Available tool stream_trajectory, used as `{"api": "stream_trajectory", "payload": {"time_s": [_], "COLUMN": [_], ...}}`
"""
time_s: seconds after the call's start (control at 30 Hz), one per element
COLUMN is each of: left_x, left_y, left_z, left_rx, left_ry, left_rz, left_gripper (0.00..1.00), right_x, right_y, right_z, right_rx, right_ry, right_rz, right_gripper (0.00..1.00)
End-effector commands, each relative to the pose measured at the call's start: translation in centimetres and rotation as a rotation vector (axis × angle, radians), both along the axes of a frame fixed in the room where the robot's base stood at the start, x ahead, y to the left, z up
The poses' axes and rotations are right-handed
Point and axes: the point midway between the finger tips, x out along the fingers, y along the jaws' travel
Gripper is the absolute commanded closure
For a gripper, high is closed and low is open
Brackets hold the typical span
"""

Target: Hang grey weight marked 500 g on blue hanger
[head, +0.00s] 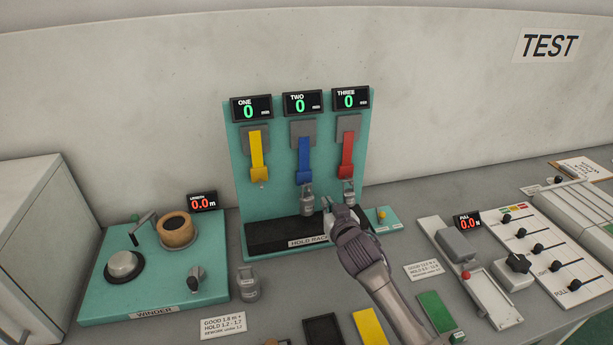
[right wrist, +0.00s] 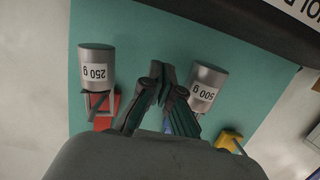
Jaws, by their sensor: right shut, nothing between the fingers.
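The grey weight marked 500 g (right wrist: 207,88) is at the lower end of the blue hanger (head: 304,160). It also shows in the head view (head: 307,200), above the dark base of the rack. It appears to hang there, but the hook contact is too small to make out. My right gripper (head: 328,207) is shut and empty, just right of this weight in the head view. In the right wrist view its fingers (right wrist: 164,82) are between the 500 g weight and a 250 g weight (right wrist: 96,66). My left gripper is not in view.
The 250 g weight is by the red hanger (head: 347,155). The yellow hanger (head: 257,157) is bare. Another grey weight (head: 247,284) stands on the table beside the winder (head: 150,290). A pull tester (head: 470,262) stands at right.

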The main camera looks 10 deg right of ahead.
Motion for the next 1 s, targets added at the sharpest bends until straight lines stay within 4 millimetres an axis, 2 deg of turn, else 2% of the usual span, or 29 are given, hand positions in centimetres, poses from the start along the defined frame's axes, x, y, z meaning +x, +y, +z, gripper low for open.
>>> {"api": "stream_trajectory", "payload": {"time_s": [1.0], "left_x": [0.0], "left_y": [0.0], "left_z": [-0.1], "left_rx": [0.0], "left_ry": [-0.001], "left_rz": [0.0], "left_gripper": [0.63], "right_x": [-0.1], "right_y": [1.2], "right_z": [0.0], "right_rx": [0.0], "right_ry": [0.001], "right_rz": [0.0], "right_gripper": [1.0]}}
